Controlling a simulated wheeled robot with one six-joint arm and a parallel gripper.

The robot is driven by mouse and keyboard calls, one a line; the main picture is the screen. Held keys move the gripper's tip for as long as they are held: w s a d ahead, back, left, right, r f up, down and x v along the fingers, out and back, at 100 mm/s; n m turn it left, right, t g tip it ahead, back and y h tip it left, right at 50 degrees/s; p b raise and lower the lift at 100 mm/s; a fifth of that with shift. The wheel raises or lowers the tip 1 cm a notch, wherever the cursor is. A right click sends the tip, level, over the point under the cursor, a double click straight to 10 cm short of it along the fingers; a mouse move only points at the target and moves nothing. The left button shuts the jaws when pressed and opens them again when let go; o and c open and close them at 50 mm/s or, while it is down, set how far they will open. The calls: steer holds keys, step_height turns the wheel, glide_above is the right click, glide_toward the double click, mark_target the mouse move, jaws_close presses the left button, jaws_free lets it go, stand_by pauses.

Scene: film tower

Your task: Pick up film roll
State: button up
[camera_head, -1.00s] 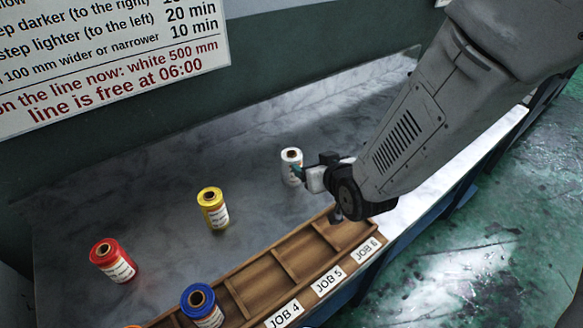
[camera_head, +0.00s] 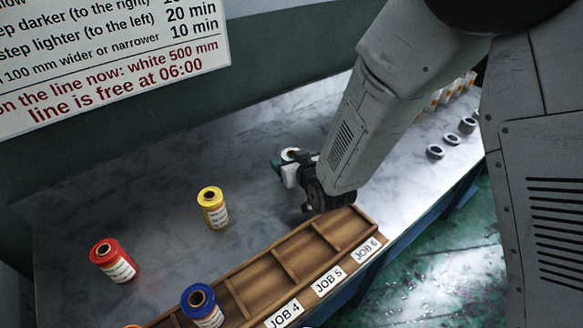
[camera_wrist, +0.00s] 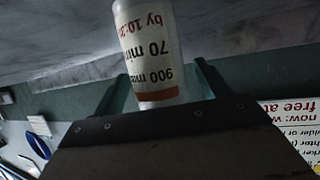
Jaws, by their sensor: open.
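A white film roll (camera_head: 291,153) stands on the grey bench, mostly hidden behind my gripper (camera_head: 284,171) in the head view. In the wrist view the labelled white roll (camera_wrist: 150,50) appears upside down between the two fingers of my gripper (camera_wrist: 162,85). The fingers are open on either side of it; I cannot tell whether either touches it.
A wooden tray (camera_head: 285,262) with compartments labelled JOB 4, JOB 5 and JOB 6 lies along the bench's front edge, just below my gripper. Grey rings (camera_head: 435,152) and several white-and-yellow items (camera_head: 457,86) lie at the right. A sign (camera_head: 120,60) hangs behind.

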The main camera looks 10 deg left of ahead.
steer(key=c, duration=1.1)
steer(key=shift+c, duration=0.2)
steer(key=shift+r, duration=0.1)
